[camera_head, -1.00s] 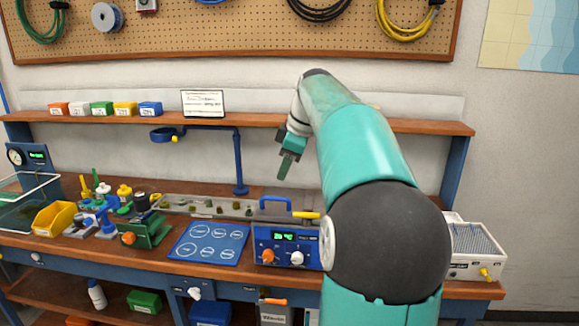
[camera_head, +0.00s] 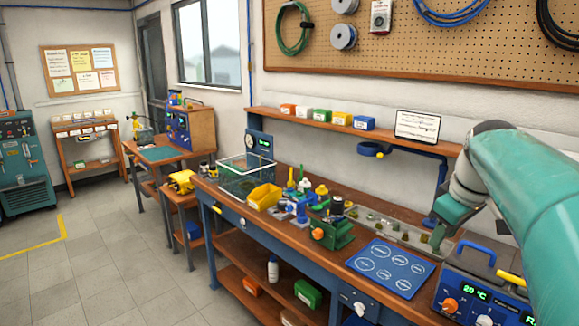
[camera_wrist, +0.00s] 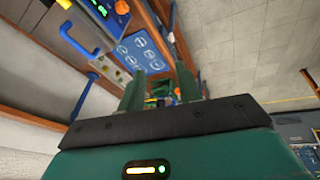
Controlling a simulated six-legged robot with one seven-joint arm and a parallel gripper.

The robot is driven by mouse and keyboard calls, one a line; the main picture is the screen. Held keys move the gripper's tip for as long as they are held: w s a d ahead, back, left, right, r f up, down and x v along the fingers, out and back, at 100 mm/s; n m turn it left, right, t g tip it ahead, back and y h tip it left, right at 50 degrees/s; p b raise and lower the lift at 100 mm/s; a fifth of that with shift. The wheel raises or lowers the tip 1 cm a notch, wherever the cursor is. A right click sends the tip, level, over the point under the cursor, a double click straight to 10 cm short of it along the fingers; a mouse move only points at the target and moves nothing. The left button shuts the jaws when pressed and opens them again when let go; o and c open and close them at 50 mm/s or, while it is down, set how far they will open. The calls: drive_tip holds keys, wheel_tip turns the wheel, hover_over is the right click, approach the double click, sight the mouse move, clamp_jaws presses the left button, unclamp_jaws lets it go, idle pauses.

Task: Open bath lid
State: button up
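The blue bath unit (camera_head: 480,295) stands on the bench at the lower right of the head view, with a green display, an orange knob and a white knob. A blue lid handle (camera_head: 478,256) rises from its top, and a yellow bar (camera_head: 510,278) sits beside it. The lid looks closed, but my arm hides its right part. The handle also shows in the wrist view (camera_wrist: 78,38). My gripper (camera_head: 437,236) is above the bench, left of the handle and apart from it. In the wrist view its two green fingers (camera_wrist: 160,85) stand apart with nothing held between them.
A blue mat with circles (camera_head: 390,268) lies left of the bath. A blue stand (camera_head: 443,190) rises behind. A green fixture (camera_head: 332,232), a yellow bin (camera_head: 264,197) and a glass tank (camera_head: 245,180) fill the bench further left. A shelf (camera_head: 350,128) runs above.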

drive_tip(key=s+a+f+m, duration=0.2)
drive_tip(key=s+a+f, duration=0.2)
drive_tip(key=s+a, duration=0.3)
drive_tip(key=a, duration=0.4)
drive_tip(key=shift+t+h, duration=0.3)
drive_tip(key=s+a+f+m, duration=0.1)
drive_tip(key=s+a+f, duration=0.1)
drive_tip(key=s, duration=0.1)
drive_tip(key=s+a+f+m, duration=0.1)
drive_tip(key=s+a+f, duration=0.1)
drive_tip(key=s+f, duration=0.1)
drive_tip(key=s+a+f+m+t, duration=0.1)
drive_tip(key=s+a+f, duration=0.2)
drive_tip(key=shift+s+f+y, duration=0.15)
drive_tip(key=shift+s+y, duration=0.25)
drive_tip(key=shift+c, duration=0.4)
drive_tip(key=shift+s+a+f, duration=0.15)
drive_tip(key=shift+a+f, duration=0.05)
drive_tip(key=shift+f, duration=0.05)
drive_tip(key=c, duration=0.4)
clamp_jaws()
